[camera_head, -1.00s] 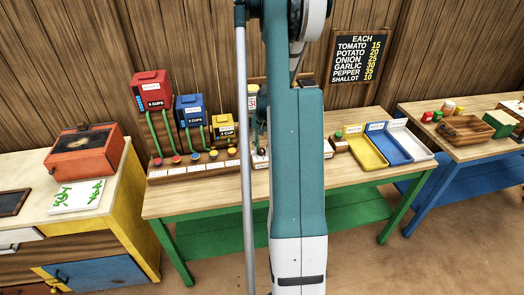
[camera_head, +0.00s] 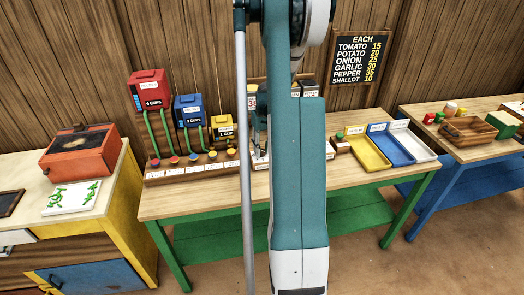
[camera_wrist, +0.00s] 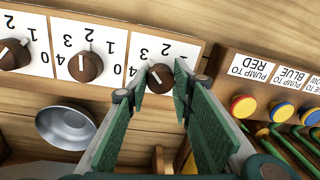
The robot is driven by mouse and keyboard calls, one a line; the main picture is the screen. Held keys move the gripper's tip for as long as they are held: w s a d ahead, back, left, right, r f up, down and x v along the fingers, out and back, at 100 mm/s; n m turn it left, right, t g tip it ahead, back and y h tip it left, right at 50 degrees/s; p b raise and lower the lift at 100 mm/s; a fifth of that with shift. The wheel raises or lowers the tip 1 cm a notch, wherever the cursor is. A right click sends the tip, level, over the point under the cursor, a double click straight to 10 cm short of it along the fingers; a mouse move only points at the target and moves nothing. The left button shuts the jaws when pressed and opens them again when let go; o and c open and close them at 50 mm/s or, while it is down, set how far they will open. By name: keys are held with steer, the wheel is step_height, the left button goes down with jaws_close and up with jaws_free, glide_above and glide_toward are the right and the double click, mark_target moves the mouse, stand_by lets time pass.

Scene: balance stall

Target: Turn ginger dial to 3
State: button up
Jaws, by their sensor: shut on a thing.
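In the wrist view, a round brown dial (camera_wrist: 160,77) sits on a white card with the numbers 1 to 4 visible. My gripper (camera_wrist: 161,82) has its green fingers shut on either side of this dial. A pale mark on the dial points roughly toward the upper left, but the fingers make the exact number hard to tell. No name label for it is readable. Two similar dials stand to its left, a middle one (camera_wrist: 86,66) and a left one (camera_wrist: 14,54). In the head view my arm hides the gripper and the dials.
A grey metal bowl (camera_wrist: 66,127) lies near the dial panel. A wooden strip with pump labels and coloured buttons (camera_wrist: 243,106) is at the right in the wrist view. In the head view, yellow (camera_head: 366,165), blue and white trays stand right of my arm on the green-legged table.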

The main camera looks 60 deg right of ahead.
stand_by(0.3)
steer(key=o, duration=0.9)
steer(key=shift+r, duration=0.15)
steer(key=shift+s+d+r, duration=0.1)
steer(key=shift+d+r, duration=0.05)
steer(key=shift+r, duration=1.8)
steer(key=shift+s+d+r, duration=0.1)
steer(key=shift+r, duration=1.85)
steer(key=shift+s+d+r, duration=0.1)
steer(key=shift+d+r, duration=0.05)
steer(key=shift+r, duration=1.8)
